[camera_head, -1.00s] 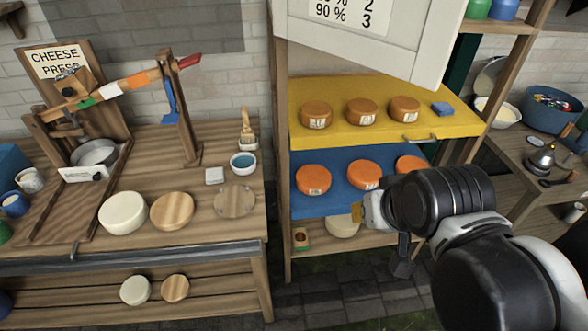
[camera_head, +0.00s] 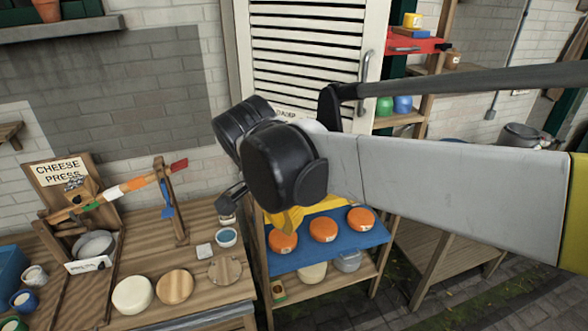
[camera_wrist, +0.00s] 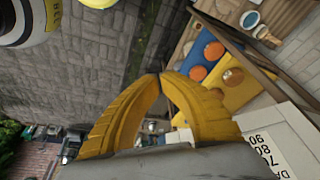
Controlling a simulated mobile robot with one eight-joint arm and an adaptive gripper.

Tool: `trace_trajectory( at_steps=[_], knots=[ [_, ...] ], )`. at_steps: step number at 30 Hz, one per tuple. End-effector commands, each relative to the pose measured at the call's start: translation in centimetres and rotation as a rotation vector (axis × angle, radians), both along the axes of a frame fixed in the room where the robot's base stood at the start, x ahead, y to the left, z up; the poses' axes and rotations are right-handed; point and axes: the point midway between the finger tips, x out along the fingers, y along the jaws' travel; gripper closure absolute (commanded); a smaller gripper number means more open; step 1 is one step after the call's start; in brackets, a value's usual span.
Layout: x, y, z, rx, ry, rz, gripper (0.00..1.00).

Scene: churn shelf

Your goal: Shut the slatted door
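The white slatted door (camera_head: 308,50) stands upright above the shelves in the head view, with a grey handle (camera_head: 366,78) on its right side. My arm hides its lower part, and I cannot tell how far open it is. In the wrist view the door's white lower panel (camera_wrist: 288,125) with a printed chart is at the lower right. My gripper (camera_wrist: 160,75) has both yellow fingers brought together at the tips with nothing between them. It is apart from the door panel. In the head view the wrist mostly hides the fingers.
Orange cheeses stand on a blue shelf (camera_head: 345,249) below the door; a yellow shelf (camera_wrist: 238,93) is beside it in the wrist view. A cheese press (camera_head: 75,200) stands on the wooden table (camera_head: 205,285) at left. Paved floor (camera_head: 480,300) is open at lower right.

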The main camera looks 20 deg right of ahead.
Motion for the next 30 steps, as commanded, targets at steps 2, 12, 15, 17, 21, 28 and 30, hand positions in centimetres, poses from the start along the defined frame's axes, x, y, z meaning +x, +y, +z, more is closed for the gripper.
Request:
trace_trajectory(
  at_steps=[2, 12, 15, 17, 21, 28, 30],
  knots=[
    [1.0, 1.0, 3.9, -0.022, 0.005, -0.101, 1.0],
    [2.5, 2.4, 6.6, -0.076, -0.012, -0.323, 1.0],
    [2.6, 1.9, 5.5, -0.075, -0.013, -0.326, 1.0],
    [2.6, 1.6, 4.6, -0.075, -0.013, -0.326, 1.0],
    [2.8, 0.5, 1.9, -0.074, -0.013, -0.326, 1.0],
    [3.3, -1.2, -2.6, -0.074, -0.013, -0.325, 1.0],
    [3.5, -2.5, -2.3, -0.074, -0.013, -0.327, 1.0]
  ],
)
